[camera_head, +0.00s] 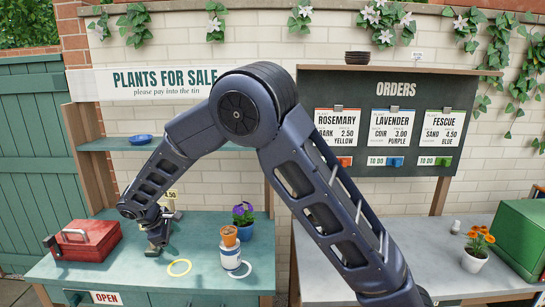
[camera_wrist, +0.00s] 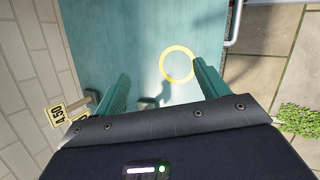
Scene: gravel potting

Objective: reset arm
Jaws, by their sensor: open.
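My gripper (camera_head: 155,247) hangs low over the left end of the teal table (camera_head: 110,268), between the red box (camera_head: 85,240) and the yellow ring (camera_head: 179,267). In the wrist view my gripper (camera_wrist: 161,88) has its two green fingers spread wide apart, with nothing held between them. The yellow ring (camera_wrist: 177,64) lies flat on the table beyond the fingers, close to the right one. My arm arches up from the lower right and down to the left, hiding part of the wall and shelf.
An orange pot (camera_head: 230,236) sits on a white-and-blue can (camera_head: 229,257), beside a white ring (camera_head: 240,270). Purple flowers (camera_head: 243,213) stand behind. A 4.50 tag (camera_wrist: 57,114) is left of my gripper. The grey counter (camera_head: 440,260) holds orange flowers (camera_head: 480,238) and a green box (camera_head: 520,235).

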